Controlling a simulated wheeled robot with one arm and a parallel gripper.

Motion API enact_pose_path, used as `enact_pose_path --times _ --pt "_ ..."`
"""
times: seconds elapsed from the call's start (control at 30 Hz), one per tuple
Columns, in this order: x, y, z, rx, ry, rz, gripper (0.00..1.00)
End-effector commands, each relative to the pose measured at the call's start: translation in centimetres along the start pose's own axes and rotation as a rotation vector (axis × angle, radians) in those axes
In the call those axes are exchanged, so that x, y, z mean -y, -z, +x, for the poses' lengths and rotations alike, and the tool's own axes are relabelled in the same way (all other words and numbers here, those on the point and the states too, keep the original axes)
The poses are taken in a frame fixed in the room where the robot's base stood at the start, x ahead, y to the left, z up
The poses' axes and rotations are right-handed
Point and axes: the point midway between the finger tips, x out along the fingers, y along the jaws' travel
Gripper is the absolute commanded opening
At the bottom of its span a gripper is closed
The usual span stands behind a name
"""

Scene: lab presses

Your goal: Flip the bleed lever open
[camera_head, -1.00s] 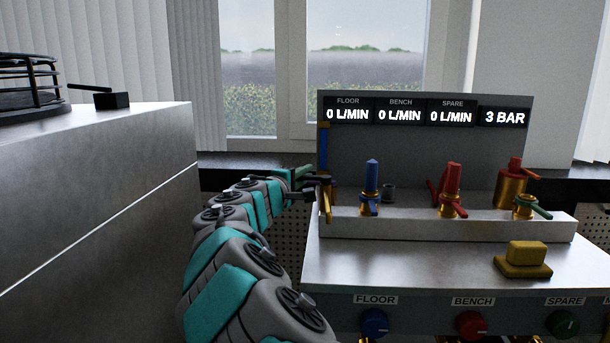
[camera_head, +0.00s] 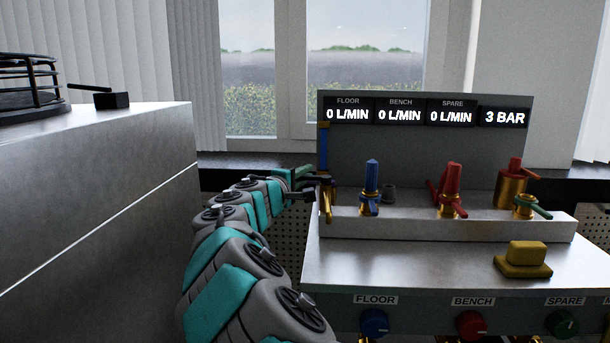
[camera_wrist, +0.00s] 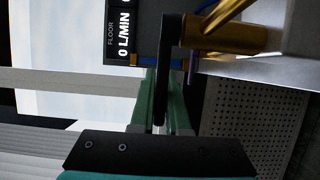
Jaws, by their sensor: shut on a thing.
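The bleed lever (camera_wrist: 171,60) is a dark bar joined to a brass valve (camera_wrist: 232,38) in the wrist view. The valve (camera_head: 327,210) stands at the left end of the metal ledge in the head view. My gripper (camera_wrist: 164,85) is shut on the lever, with its green fingers on either side of the bar. In the head view my gripper (camera_head: 306,180) reaches the valve from the left. The grip is small and partly hidden there.
Blue (camera_head: 371,180) and red (camera_head: 451,185) valves stand right of the lever. The display panel (camera_head: 425,112) reads 0 L/MIN three times and 3 BAR. A yellow block (camera_head: 523,258) sits on the bench. A metal cabinet (camera_head: 100,190) stands left of my arm.

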Motion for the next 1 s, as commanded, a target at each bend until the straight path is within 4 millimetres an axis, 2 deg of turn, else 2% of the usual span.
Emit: enact_pose_path --times 0.57,1.0 --pt "0.2 -0.1 -0.2 -0.032 -0.001 -0.001 0.0" --pt "0.4 -0.4 -1.6 -0.275 -0.003 0.001 0.0"
